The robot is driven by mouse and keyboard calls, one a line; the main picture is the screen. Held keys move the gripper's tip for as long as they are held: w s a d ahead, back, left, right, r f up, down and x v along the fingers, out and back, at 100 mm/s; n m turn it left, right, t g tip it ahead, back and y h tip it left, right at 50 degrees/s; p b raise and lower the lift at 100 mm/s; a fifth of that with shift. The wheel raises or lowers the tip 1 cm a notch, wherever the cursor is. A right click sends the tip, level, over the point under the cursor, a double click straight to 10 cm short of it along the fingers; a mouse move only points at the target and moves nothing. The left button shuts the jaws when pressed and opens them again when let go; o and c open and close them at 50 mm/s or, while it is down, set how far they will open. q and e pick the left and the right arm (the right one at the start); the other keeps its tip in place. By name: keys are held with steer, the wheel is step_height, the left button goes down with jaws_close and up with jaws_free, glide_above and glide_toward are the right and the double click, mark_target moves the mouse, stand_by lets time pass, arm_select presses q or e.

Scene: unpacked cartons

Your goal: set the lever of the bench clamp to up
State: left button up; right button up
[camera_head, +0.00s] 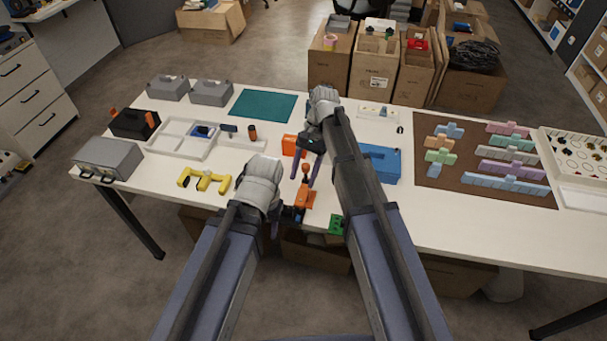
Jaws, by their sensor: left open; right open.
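The bench clamp (303,198) is orange with dark parts and sits at the table's front edge, between my two arms. Its orange lever (306,171) appears to stand up from the clamp body; its exact angle is hard to tell at this size. My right gripper (304,178) is open and points down toward the clamp, with its purple fingers on either side of the lever in the picture. I cannot tell whether they touch it. My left gripper (277,222) is open and low, just left of the clamp at the front edge, partly hidden by its own wrist.
On the white table (440,226), a yellow part (204,181) lies left and a blue box (381,163) lies right of my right arm. An orange block (289,145) is behind the clamp. A green part (336,224) is at the front edge. A brown mat (425,190) holds pastel blocks.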

steer(key=p+v, duration=0.7)
steer(key=v, duration=0.1)
steer(key=shift+f, duration=0.1)
steer(key=shift+c, duration=0.2)
